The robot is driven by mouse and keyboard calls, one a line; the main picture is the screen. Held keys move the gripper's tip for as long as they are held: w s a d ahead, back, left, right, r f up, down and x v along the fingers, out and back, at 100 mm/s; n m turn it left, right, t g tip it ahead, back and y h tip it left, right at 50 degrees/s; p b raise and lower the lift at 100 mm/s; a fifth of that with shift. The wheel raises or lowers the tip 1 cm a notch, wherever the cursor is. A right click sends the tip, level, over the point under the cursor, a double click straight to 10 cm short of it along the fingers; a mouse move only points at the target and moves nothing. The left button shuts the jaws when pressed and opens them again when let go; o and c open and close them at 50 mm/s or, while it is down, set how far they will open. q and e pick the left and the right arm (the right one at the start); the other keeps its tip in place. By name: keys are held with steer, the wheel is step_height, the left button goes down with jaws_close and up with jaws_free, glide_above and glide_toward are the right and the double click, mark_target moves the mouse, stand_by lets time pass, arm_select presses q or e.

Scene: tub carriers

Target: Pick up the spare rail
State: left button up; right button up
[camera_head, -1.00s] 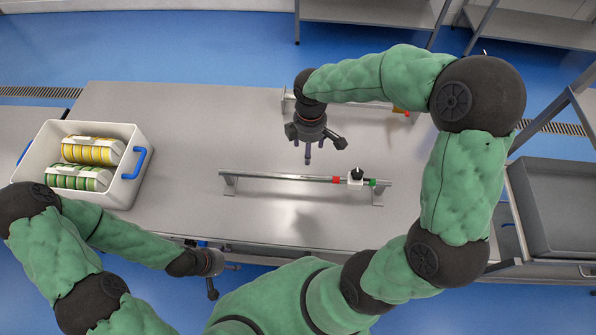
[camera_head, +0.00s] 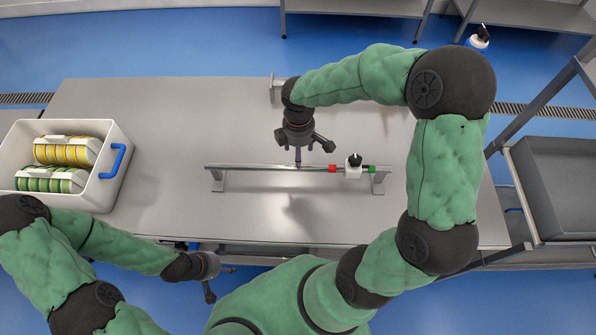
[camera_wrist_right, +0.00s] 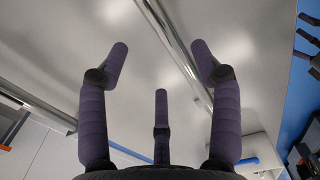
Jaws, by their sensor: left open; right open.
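A thin metal rail (camera_head: 250,167) lies across two short stands on the steel table, with a red band, a white slider (camera_head: 353,169) with a black knob, and a green band towards its right end. My right gripper (camera_head: 298,163) is above the rail, left of the red band. In the right wrist view the rail (camera_wrist_right: 172,38) runs slantwise between the open, empty fingers (camera_wrist_right: 160,75); whether they touch it I cannot tell. A second stand (camera_head: 277,88) shows at the back, mostly hidden by my right arm. My left gripper (camera_head: 208,280) is open and empty before the table's front edge.
A white tub (camera_head: 118,170) with blue handle holds yellow and green ringed carriers on the left. A grey tray (camera_head: 570,190) stands on a rack at right. Another white piece with a black knob (camera_head: 479,40) shows at the back right. The table's left middle is clear.

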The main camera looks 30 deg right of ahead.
steer(key=shift+s+a+f+b, duration=0.1)
steer(key=shift+f+b, duration=0.2)
steer(key=shift+f, duration=1.7)
steer(key=shift+s+a+f+b, duration=0.1)
steer(key=shift+f+b, duration=0.2)
steer(key=shift+f, duration=1.65)
steer(key=shift+c, duration=0.2)
steer(key=shift+r, duration=0.1)
jaws_close()
